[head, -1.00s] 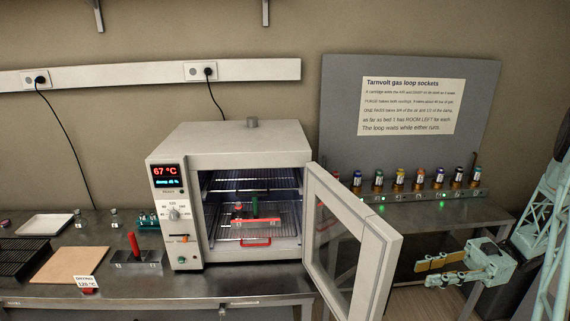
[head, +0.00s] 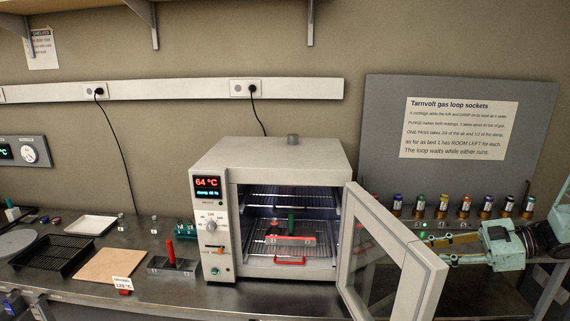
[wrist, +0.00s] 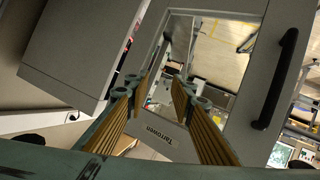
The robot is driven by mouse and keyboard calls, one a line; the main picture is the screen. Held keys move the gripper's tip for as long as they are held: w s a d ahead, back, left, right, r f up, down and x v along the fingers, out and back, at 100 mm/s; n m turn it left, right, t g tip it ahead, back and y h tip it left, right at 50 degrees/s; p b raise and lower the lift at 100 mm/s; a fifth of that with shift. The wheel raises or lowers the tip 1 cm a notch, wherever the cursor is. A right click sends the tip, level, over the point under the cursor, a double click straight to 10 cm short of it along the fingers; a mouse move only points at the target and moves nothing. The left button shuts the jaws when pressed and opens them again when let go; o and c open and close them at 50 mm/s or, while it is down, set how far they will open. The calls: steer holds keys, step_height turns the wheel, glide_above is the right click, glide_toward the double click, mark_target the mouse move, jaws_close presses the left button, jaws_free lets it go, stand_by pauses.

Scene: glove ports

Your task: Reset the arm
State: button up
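My gripper (head: 420,252) is at the right in the head view, just above the slanting top edge of the open oven door (head: 432,285). Its two yellow-padded fingers are apart with nothing between them. In the wrist view my gripper (wrist: 160,88) is also open and empty, with the door and its dark handle (wrist: 283,75) beyond it. Whether the fingers touch the door cannot be told. The white oven (head: 270,160) shows 64 °C. Inside, a red item with a green upright part (head: 291,236) sits on the lower rack.
A sign panel (head: 460,180) stands behind a row of colored cartridges (head: 442,205) near my gripper. A red-handled block (head: 171,258), brown board (head: 108,264), black tray (head: 50,252) and white tray (head: 91,225) lie left of the oven. A shelf is overhead.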

steer(key=w+a+r+m+t+h+b, duration=0.15)
steer(key=w+r+m+t+h, duration=0.3)
steer(key=w+r+h, duration=0.65)
steer(key=s+r+m+t+h+b, duration=0.2)
steer(key=s+r+m+h, duration=0.3)
steer(key=r, duration=0.9)
steer(key=s+a+m+g+b, duration=0.1)
steer(key=s+a+m+g, duration=0.15)
steer(key=s, duration=0.75)
steer(key=s+a+m+g, duration=0.1)
steer(key=s+a+m, duration=0.15)
steer(key=s, duration=0.85)
steer(key=s+a+f+g+y, duration=0.1)
steer(key=s+a+f, duration=0.2)
steer(key=s, duration=0.6)
steer(key=s+a+f+m+g+y+b, duration=0.1)
steer(key=s+a+f+g, duration=0.1)
steer(key=s+a, duration=0.5)
steer(key=s+a+f+m+g+y, duration=0.1)
steer(key=s+a+f, duration=0.3)
steer(key=s, duration=0.8)
steer(key=shift+a+f, duration=0.4)
steer(key=shift+a, duration=0.25)
steer(key=shift+d, duration=0.1)
